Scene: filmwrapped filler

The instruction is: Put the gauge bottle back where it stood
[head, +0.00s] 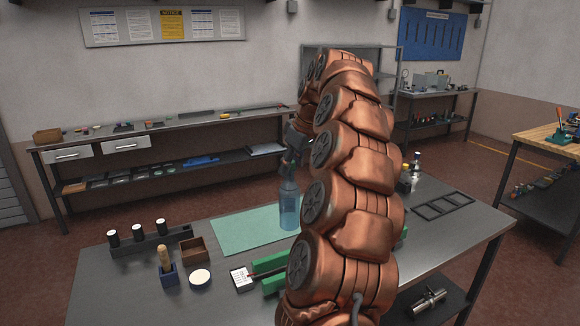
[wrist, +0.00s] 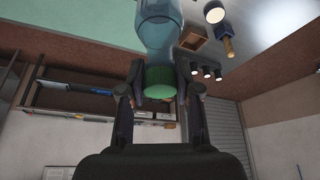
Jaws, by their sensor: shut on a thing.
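The gauge bottle (head: 289,207) is a translucent blue bottle, upright in the head view over the right part of the green mat (head: 242,232). In the wrist view the bottle (wrist: 158,35) shows upside down with its green cap (wrist: 160,82) between the fingers. My gripper (head: 290,163) is shut on the bottle near its top, from above; it also shows in the wrist view (wrist: 160,72). I cannot tell whether the bottle's base touches the mat. My arm hides the part of the bench to the right of the bottle.
Green blocks (head: 270,263) lie in front. A dark sectioned frame (head: 442,206) lies on the right.

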